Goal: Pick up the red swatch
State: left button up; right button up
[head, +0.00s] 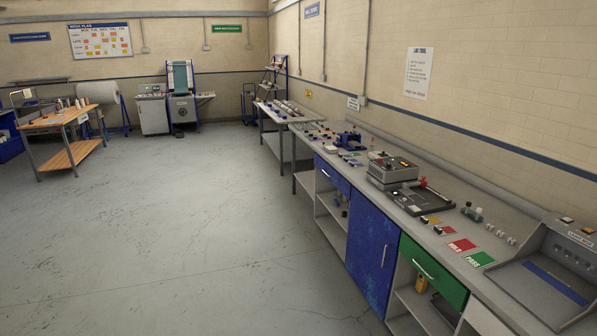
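No piece can be named for certain as the red swatch. A flat red card marked HOLD (461,246) lies on the long grey counter (500,272) at the right. A small red-and-white piece (448,230) lies just behind it, too small to make out. An orange-yellow flat piece (431,220) lies farther back, beside a dark tray device. Neither of my grippers is in view.
A green card marked PASS (480,259) lies in front of the red card. A grey control box (392,170) stands behind, and a grey light box (550,275) stands at the near right. Small bottles (472,211) stand near the wall. The floor (190,240) left of the counter is clear.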

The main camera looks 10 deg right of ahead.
aim_at(445, 229)
jog(key=z, duration=0.05)
jog(key=i, duration=1.85)
jog(key=z, duration=0.75)
jog(key=i, duration=0.95)
jog(key=z, duration=1.65)
jog(key=i, duration=0.85)
jog(key=z, duration=0.7)
